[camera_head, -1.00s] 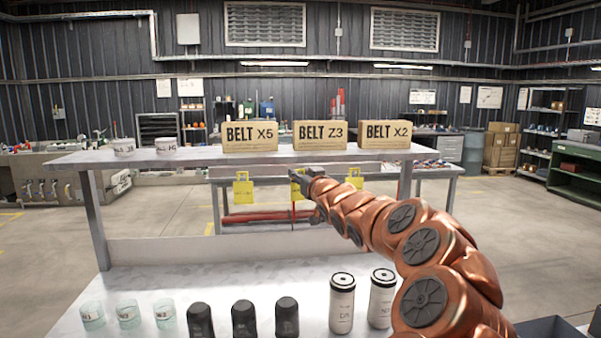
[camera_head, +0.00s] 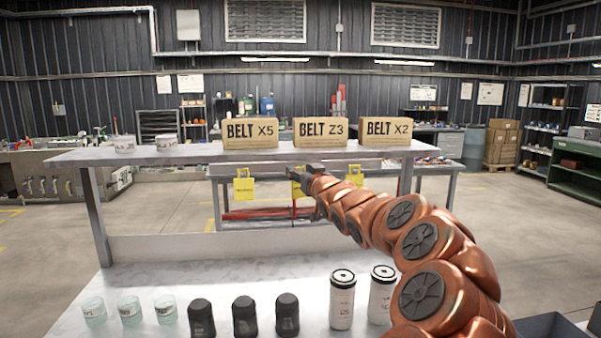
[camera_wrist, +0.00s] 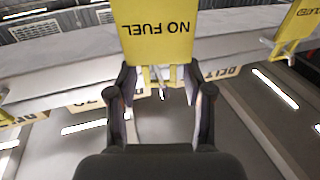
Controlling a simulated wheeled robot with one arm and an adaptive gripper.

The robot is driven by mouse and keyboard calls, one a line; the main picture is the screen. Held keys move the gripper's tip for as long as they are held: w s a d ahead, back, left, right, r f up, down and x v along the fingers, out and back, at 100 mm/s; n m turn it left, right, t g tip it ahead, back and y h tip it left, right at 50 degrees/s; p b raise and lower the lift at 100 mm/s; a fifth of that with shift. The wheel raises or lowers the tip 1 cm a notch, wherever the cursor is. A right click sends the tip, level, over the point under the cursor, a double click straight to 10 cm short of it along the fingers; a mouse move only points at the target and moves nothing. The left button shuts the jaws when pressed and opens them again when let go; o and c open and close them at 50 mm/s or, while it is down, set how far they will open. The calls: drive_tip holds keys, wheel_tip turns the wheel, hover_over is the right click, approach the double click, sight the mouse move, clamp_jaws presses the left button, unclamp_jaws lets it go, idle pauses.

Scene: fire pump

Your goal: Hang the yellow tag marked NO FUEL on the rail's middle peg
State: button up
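The yellow NO FUEL tag (camera_wrist: 157,32) shows upside down in the wrist view, just beyond my fingertips. In the head view it is the middle yellow tag (camera_head: 298,189), partly hidden by my gripper (camera_head: 310,170). My gripper, seen in the wrist view (camera_wrist: 160,75), has its fingers apart on either side of the tag's narrow hanger (camera_wrist: 150,76), with gaps beside it. The tag is at the middle of the rail under the shelf. The middle peg is mostly hidden, and I cannot tell whether the hanger rests fully on it.
One yellow tag hangs to the left (camera_head: 243,189), another to the right (camera_head: 355,177). The shelf (camera_head: 190,156) above carries belt boxes (camera_head: 320,132) and pale tubs (camera_head: 165,143). Glass jars (camera_head: 130,310), black bottles (camera_head: 244,316) and white canisters (camera_head: 342,300) stand on the near bench.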

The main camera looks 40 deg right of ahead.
drive_tip(key=shift+o, duration=0.5)
drive_tip(key=shift+s, duration=0.1)
drive_tip(key=r+v, duration=0.1)
drive_tip(key=v, duration=1)
drive_tip(key=shift+s+a+f, duration=0.2)
drive_tip(key=shift+s+f, duration=0.15)
drive_tip(key=shift+f, duration=0.15)
drive_tip(key=shift+a, duration=0.1)
